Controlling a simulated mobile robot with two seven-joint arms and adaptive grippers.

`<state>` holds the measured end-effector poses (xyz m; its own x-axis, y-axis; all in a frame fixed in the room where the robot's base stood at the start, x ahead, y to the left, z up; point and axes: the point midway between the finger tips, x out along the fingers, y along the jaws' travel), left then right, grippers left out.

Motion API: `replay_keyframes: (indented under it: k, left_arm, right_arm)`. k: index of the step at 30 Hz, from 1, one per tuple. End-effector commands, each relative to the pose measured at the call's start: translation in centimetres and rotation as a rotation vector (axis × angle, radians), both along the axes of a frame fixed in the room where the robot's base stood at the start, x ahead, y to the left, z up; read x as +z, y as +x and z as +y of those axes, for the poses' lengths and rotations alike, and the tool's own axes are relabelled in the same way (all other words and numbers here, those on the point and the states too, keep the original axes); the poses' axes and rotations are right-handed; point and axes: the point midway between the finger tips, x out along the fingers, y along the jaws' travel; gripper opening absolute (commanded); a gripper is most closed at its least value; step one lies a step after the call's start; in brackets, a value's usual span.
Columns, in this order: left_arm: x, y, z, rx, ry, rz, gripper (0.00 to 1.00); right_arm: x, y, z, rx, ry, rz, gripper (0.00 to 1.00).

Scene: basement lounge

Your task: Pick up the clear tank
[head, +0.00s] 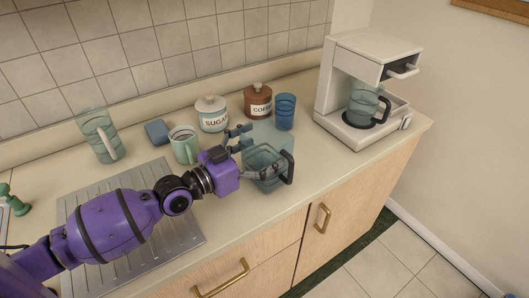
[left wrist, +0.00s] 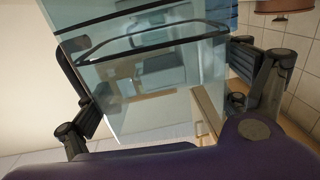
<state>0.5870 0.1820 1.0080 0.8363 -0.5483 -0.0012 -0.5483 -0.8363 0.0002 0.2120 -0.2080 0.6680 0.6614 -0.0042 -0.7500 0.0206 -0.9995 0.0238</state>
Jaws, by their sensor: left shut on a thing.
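The clear tank (head: 272,135) is a see-through, pale blue-green box with a dark handle on its right side. It is at the front middle of the counter in the head view. My left gripper (head: 257,151) reaches it from the left and is shut on it, one finger on the far side and one on the near side. In the left wrist view the tank (left wrist: 150,95) fills the space between the fingers, with dark bands across its upper part. I cannot tell whether its base touches the counter. My right gripper is not in view.
Close behind the tank are a blue cup (head: 285,112), a brown coffee jar (head: 257,101), a sugar jar (head: 211,114) and a green mug (head: 184,145). A clear pitcher (head: 97,130) stands left. The coffee maker (head: 346,75) with a carafe (head: 363,106) stands right. Counter is free between tank and coffee maker.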

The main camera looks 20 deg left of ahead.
Motion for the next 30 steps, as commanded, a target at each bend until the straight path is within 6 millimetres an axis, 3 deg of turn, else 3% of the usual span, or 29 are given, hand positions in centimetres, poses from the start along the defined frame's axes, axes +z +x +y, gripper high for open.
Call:
replay_keyframes:
  k: [8, 16, 24, 30]
  left_arm:
    - [3.8, -0.1, 0.0, 0.001, -0.003, -0.01, 0.61]
    - [9.8, -5.4, 0.2, 0.0, -0.002, -0.011, 0.61]
    - [11.7, -11.5, 0.6, 0.0, 0.001, -0.001, 0.61]
    - [12.7, -13.6, 0.6, 0.0, 0.0, -0.001, 0.61]
  right_arm:
    - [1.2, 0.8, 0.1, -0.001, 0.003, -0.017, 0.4]
    - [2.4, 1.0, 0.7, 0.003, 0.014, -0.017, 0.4]
    - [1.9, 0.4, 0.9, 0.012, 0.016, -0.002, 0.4]
    - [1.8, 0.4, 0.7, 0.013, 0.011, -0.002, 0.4]
